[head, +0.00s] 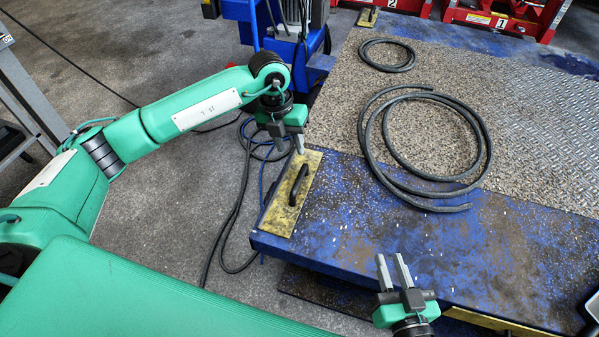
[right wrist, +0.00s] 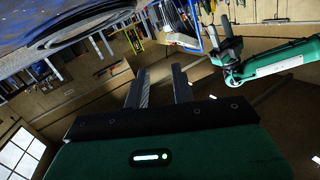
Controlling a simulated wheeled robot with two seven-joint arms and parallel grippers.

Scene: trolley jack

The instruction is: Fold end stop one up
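A yellow end-stop plate (head: 278,215) with a black handle (head: 298,185) lies flat along the left edge of the blue platform, at its near corner. No number is readable on it, so I cannot tell that it is end stop one. My left gripper (head: 289,147) points down just above the plate's far end, its two fingers apart with nothing between them. I cannot tell whether they touch the plate. My right gripper (head: 393,265) is open and empty at the platform's front edge; its parted fingers also show in the right wrist view (right wrist: 160,85).
The platform (head: 420,260) carries a large black hose coil (head: 480,150) and a smaller one (head: 387,66). A similar yellow plate (head: 367,17) sits at its far left corner. A blue machine (head: 285,40) stands behind my left gripper. Cables (head: 233,215) lie on the floor.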

